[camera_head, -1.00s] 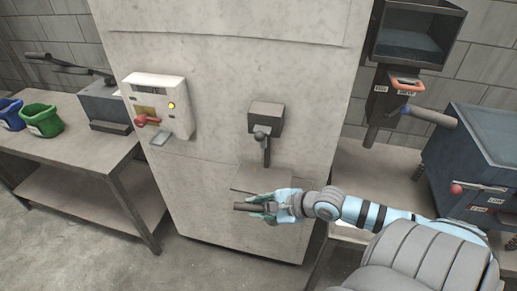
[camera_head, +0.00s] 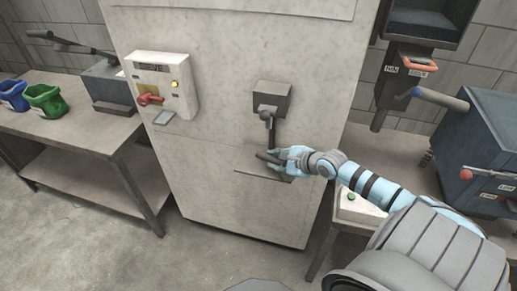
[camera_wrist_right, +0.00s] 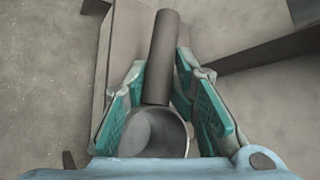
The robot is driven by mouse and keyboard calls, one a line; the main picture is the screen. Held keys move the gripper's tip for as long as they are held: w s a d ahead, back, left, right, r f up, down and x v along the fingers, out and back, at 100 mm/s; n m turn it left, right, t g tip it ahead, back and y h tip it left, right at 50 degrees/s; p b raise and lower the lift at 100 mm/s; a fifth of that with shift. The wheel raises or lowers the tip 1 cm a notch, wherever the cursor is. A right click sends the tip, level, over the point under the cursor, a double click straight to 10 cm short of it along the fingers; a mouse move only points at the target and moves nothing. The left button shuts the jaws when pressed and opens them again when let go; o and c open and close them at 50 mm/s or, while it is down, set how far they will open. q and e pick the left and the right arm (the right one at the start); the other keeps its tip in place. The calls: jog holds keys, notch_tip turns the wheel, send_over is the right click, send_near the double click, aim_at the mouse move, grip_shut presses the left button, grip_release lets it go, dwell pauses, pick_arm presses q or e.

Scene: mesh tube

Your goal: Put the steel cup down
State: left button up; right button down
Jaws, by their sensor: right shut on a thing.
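The steel cup (camera_wrist_right: 155,132) shows in the right wrist view as a round grey rim and hollow between the teal finger pads. A dark grey cylinder (camera_wrist_right: 163,55) extends away from it and also sticks out to the left of the hand in the head view (camera_head: 266,158). My right gripper (camera_head: 282,160) is shut on the cup, in front of the tall grey cabinet (camera_head: 215,185). It is just below the lever box (camera_head: 271,98) and close to a small ledge (camera_head: 262,177). Whether the cup touches the ledge, I cannot tell. My left gripper is not in view.
A white control box (camera_head: 163,85) with a red handle is on the cabinet. A table (camera_head: 75,120) at left bears green (camera_head: 45,101) and blue (camera_head: 13,95) bins. A blue machine (camera_head: 490,140) and a low bench stand at right.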

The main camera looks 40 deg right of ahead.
jog(key=w, duration=0.2)
jog(key=w+b, duration=0.1)
jog(key=w, duration=0.5)
jog(key=shift+w+a+b, duration=0.1)
jog(key=shift+a+b, duration=0.2)
jog(key=shift+w+a+f+p, duration=0.1)
jog(key=shift+w+f+p, duration=0.05)
jog(key=shift+w+p, duration=0.3)
jog(key=shift+w+f, duration=0.1)
jog(key=shift+f, duration=0.1)
jog(key=c, duration=1.2)
grip_release()
jog(key=shift+f, duration=0.1)
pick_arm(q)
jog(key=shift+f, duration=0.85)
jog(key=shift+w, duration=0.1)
